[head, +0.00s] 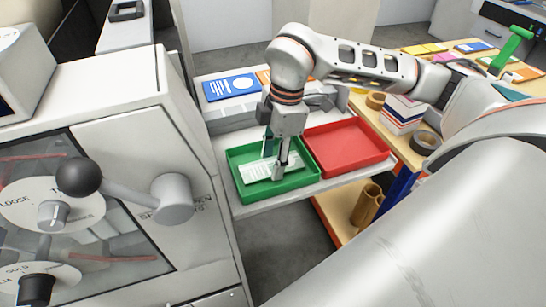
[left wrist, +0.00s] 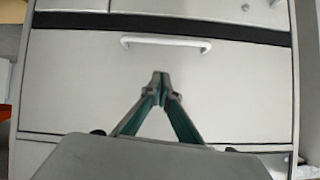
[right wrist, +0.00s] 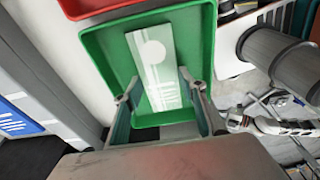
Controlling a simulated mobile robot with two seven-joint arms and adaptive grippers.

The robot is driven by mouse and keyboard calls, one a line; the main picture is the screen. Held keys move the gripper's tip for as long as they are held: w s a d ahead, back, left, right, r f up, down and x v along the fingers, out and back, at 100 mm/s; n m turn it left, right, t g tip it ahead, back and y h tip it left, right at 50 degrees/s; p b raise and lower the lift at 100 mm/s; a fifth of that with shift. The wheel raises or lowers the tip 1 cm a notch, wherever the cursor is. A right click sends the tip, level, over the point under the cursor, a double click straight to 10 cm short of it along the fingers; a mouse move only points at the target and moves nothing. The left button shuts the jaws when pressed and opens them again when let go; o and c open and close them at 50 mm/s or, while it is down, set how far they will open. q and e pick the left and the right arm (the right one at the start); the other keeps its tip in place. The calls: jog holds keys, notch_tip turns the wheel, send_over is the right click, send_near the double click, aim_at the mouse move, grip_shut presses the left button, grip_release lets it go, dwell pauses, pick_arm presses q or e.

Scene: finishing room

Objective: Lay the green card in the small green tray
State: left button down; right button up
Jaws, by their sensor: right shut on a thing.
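The green card (head: 256,171), pale green and white with a light disc, is inside the small green tray (head: 298,180) in the head view. My right gripper (head: 274,162) points down into this tray. In the right wrist view, the card (right wrist: 152,47) lies between the fingertips of the right gripper (right wrist: 160,82), which is shut on its two sides. The green tray (right wrist: 103,58) surrounds the card there. Whether the card touches the tray floor is hard to tell. My left gripper (left wrist: 161,77) is shut and empty in the left wrist view, in front of a drawer front.
A red tray (head: 345,146) stands right beside the green one and looks empty. A blue-and-white card (head: 232,88) lies behind them. A machine cabinet with a black-knobbed lever (head: 80,178) stands close on the left. A shelf with tape rolls (head: 424,142) is at right.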

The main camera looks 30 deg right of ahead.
jog(key=o, duration=0.9)
jog(key=shift+f, duration=0.1)
notch_tip(320, 180, up, 12)
jog(key=d, duration=0.1)
jog(key=shift+s+d+b, duration=0.2)
jog(key=shift+d+b, duration=0.15)
